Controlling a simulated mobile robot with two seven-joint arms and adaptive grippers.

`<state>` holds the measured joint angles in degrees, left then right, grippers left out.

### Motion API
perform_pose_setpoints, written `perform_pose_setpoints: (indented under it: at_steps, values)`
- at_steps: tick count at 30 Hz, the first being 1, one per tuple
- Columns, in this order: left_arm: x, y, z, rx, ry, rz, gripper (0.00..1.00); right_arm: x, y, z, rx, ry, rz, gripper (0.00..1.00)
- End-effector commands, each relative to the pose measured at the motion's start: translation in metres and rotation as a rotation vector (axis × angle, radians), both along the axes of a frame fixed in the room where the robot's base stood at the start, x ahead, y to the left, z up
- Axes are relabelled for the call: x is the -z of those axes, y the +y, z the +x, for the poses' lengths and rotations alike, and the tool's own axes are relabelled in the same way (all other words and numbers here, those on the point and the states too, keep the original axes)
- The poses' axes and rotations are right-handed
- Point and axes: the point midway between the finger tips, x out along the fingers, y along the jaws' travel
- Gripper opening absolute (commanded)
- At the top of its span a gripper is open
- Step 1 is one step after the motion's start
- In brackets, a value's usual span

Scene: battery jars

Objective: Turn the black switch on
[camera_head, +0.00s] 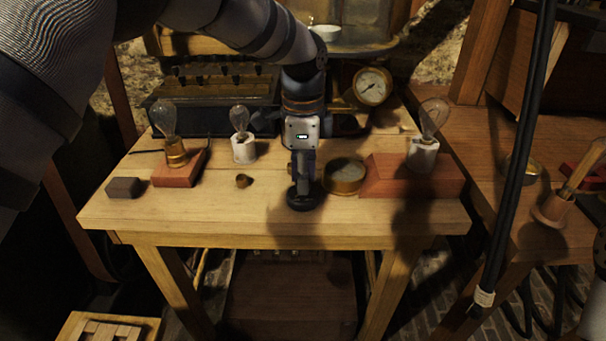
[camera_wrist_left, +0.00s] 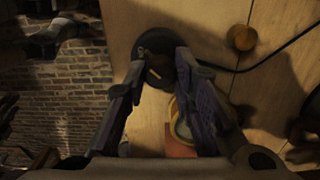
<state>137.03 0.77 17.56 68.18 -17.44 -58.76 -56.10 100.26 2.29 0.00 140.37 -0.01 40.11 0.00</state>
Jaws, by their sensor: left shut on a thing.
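The black switch (camera_head: 305,203) has a round dark base and sits near the front middle of the wooden table. My left gripper (camera_head: 302,184) points down on it from above and hides most of its upper part. In the left wrist view the round black base of the switch (camera_wrist_left: 155,39) lies at the far end of my fingers. The fingertips of my left gripper (camera_wrist_left: 160,66) are on either side of the switch's small upright part, shut on it. The lever's exact position is hard to see. I see no right gripper.
Just right of the gripper stand a round brass instrument (camera_head: 345,177) and a reddish block (camera_head: 390,178) with a bulb. Left are a small brass knob (camera_head: 243,181), two bulbs and a dark block (camera_head: 125,188). A gauge (camera_head: 372,85) stands behind. The front table strip is clear.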

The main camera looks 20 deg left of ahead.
Motion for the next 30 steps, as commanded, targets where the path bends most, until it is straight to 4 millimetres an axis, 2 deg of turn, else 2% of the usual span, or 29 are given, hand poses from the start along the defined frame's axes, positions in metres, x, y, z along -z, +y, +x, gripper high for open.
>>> perform_pose_setpoints:
  at_steps: [8,9,11,19,22,30]
  values:
    - [0.001,0.000,0.000,0.001,0.001,0.000,0.00,0.000,0.000,0.000,0.000,0.001,0.000,0.37]
    - [0.001,0.000,0.000,0.001,0.001,0.000,0.30,0.000,0.000,0.000,0.000,0.001,0.000,0.37]
    - [0.001,0.000,0.000,0.001,0.001,0.000,0.44,0.000,0.000,0.000,0.000,0.001,0.000,0.37]
    - [0.000,0.000,0.000,0.000,0.001,0.000,0.44,0.000,0.000,0.000,0.000,0.000,0.000,0.37]
    - [-0.008,0.000,0.000,-0.001,-0.001,0.000,0.44,0.000,0.000,0.000,0.000,0.000,0.000,0.37]
    - [-0.078,0.000,0.001,-0.001,-0.004,0.000,0.44,0.000,0.000,0.000,0.000,0.000,0.000,0.37]
